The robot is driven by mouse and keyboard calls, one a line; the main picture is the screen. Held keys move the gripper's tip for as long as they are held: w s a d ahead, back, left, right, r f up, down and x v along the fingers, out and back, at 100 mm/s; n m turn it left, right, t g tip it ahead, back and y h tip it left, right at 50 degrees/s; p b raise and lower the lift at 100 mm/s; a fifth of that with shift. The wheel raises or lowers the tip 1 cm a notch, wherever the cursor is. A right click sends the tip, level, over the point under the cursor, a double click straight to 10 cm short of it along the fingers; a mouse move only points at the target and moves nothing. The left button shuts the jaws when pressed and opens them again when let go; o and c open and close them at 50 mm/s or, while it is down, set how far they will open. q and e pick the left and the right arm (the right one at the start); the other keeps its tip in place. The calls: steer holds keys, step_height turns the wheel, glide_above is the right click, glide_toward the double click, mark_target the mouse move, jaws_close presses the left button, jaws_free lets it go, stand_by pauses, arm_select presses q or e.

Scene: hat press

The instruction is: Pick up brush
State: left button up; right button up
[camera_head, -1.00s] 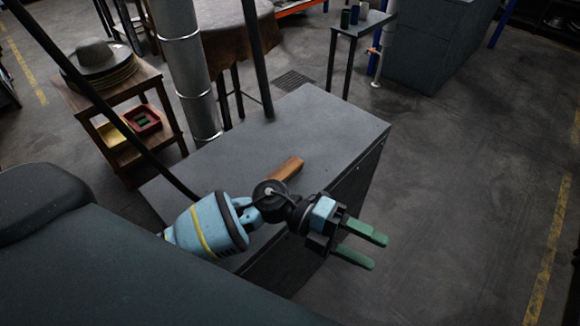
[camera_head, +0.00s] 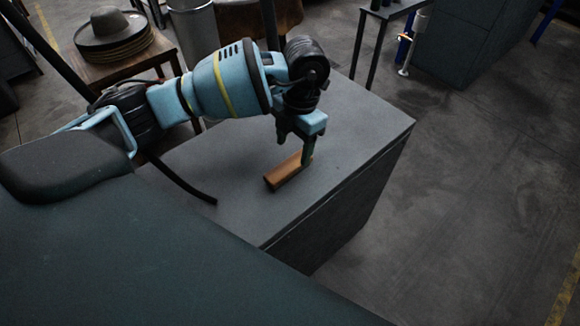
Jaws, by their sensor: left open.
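The brush (camera_head: 284,174) is a wooden brown block lying on the grey top of a cabinet (camera_head: 355,115). The gripper is open, and I cannot tell whether the fingers touch the brush. My right gripper is not in view.
A wooden stand (camera_head: 150,58) with a grey hat (camera_head: 110,20) on it stands at the back left. A small dark table (camera_head: 390,12) is at the back. The floor on the right is clear.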

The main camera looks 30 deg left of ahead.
mark_target(289, 165)
arm_select(q)
step_height(289, 165, down, 2)
steer(key=shift+s+a+f, duration=0.1)
steer(key=shift+s+f, duration=0.05)
steer(key=shift+f, duration=0.05)
steer(key=shift+s+a+f, duration=0.1)
steer(key=shift+a+f, duration=0.1)
steer(key=shift+f, duration=0.95)
steer(key=shift+a+f, duration=0.2)
steer(key=shift+f, duration=1.3)
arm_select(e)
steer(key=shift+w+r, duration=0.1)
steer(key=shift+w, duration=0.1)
arm_select(q)
steer(key=c, duration=1.1)
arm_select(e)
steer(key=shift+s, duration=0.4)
arm_select(q)
steer(key=shift+r, duration=0.1)
